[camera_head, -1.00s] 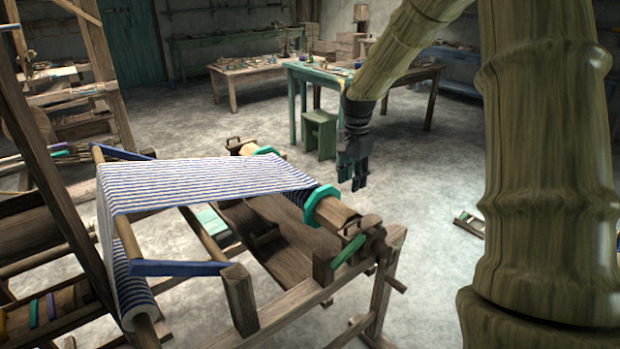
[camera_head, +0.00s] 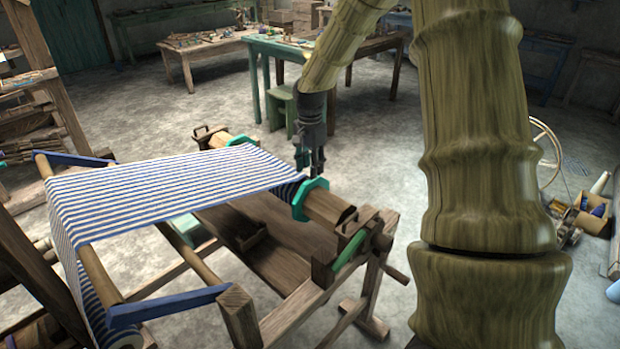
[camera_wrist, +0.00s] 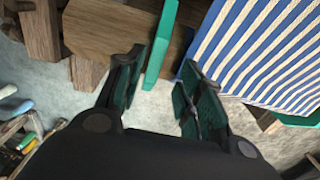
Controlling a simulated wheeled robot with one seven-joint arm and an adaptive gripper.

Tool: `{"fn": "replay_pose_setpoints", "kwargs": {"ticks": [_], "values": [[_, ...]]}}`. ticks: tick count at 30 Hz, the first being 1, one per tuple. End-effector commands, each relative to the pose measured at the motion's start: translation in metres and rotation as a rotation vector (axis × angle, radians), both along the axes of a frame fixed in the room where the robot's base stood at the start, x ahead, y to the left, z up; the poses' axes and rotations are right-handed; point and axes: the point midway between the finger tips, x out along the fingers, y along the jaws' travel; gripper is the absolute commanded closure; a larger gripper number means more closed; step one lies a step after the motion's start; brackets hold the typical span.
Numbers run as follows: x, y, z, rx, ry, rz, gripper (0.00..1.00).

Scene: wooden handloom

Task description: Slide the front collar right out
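The green collar (camera_head: 310,198) is an octagonal plate around the wooden cloth beam (camera_head: 330,208), at the near right edge of the striped cloth (camera_head: 180,187). My gripper (camera_head: 311,172) is open, pointing down just above and behind this collar. In the wrist view, the collar (camera_wrist: 160,45) appears edge-on between my open fingers (camera_wrist: 160,78), nearer the left finger. The bare beam end (camera_wrist: 110,32) is to its left and the cloth (camera_wrist: 258,50) to its right. I cannot tell whether a finger touches it. A second green collar (camera_head: 243,141) sits at the beam's far end.
The beam's near end rests in a wooden bracket with a green lever (camera_head: 350,250) and a crank handle (camera_head: 397,275). A wooden shelf (camera_head: 255,245) lies below the cloth. The floor beyond the beam (camera_head: 385,150) is clear. A green table (camera_head: 270,50) stands behind.

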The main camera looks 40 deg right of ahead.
Motion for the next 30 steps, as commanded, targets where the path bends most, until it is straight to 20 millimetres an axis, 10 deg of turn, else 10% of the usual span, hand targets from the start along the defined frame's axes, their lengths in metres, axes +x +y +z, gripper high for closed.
{"fn": "replay_pose_setpoints", "kwargs": {"ticks": [10, 23, 30], "values": [[-0.003, -0.002, -0.044, 0.001, 0.001, -0.004, 0.62], [-0.002, -0.002, -0.051, 0.000, -0.001, -0.004, 0.62], [-0.002, -0.002, -0.051, 0.000, -0.001, -0.004, 1.00]]}}
